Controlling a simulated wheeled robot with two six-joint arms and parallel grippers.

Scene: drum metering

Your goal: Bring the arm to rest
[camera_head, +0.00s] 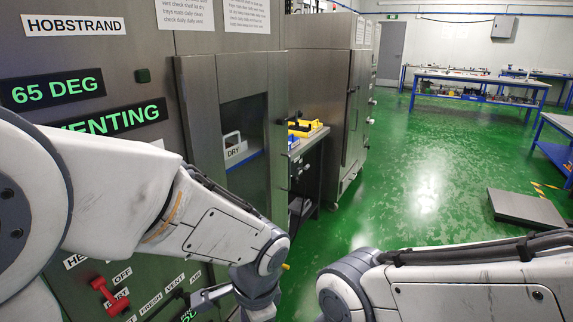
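My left arm reaches in from the left across the front of a grey cabinet. Its gripper (208,298) points down near the bottom of the picture, beside the cabinet's lower control panel; one finger shows, and the rest is hidden or cut off by the lower edge. I cannot tell if it holds anything. My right arm comes in from the right along the bottom; its gripper is out of the picture. The cabinet is labelled HOBSTRAND (74,25) and has lit displays reading 65 DEG (54,90) and VENTING (118,118).
A red switch handle (108,295) sits among OFF, FRESH and VENT labels. A recessed window (244,135) holds a DRY tag (235,150). Yellow items (304,127) lie on a side bench. Blue-framed tables (476,82) stand far back. A grey floor plate (525,209) lies right; green floor between is open.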

